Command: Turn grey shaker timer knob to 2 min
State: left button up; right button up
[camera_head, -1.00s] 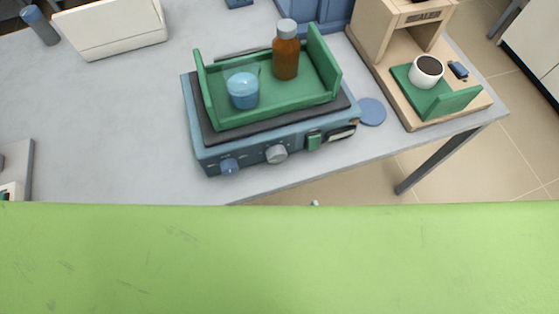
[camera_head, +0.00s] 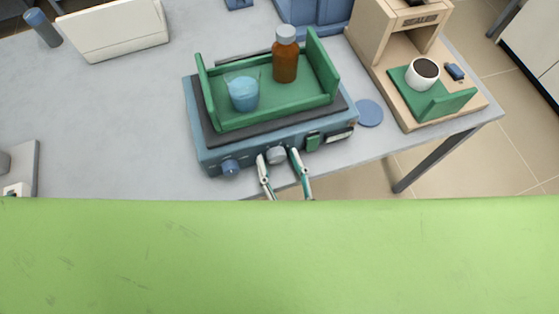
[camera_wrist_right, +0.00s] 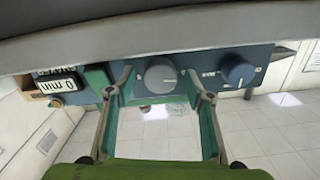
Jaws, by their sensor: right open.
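The shaker (camera_head: 225,157) is a blue box on the grey table, with a row of controls on its front. Its grey timer knob (camera_head: 277,155) is in the middle of that front and also shows in the right wrist view (camera_wrist_right: 160,76). My right gripper (camera_head: 278,158) is open, with one finger on each side of the grey knob. In the wrist view (camera_wrist_right: 159,85) gaps remain between both fingers and the knob. A small display (camera_wrist_right: 58,85) reads "0 min". My left gripper is not in view.
A blue knob (camera_head: 230,167) and a green switch (camera_head: 312,142) flank the grey knob. A green tray (camera_head: 225,119) on the shaker holds a beaker (camera_head: 244,94) and a brown bottle (camera_head: 285,60). A wooden stand (camera_head: 395,93) with a cup (camera_head: 422,74) is at right.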

jog(key=c, duration=1.1)
jog(key=shift+m, duration=1.2)
jog(key=m, duration=0.2)
jog(key=shift+m+p, duration=0.3)
jog(key=shift+m, duration=0.1)
jog(key=m, duration=0.5)
jog(key=shift+m+b, duration=0.3)
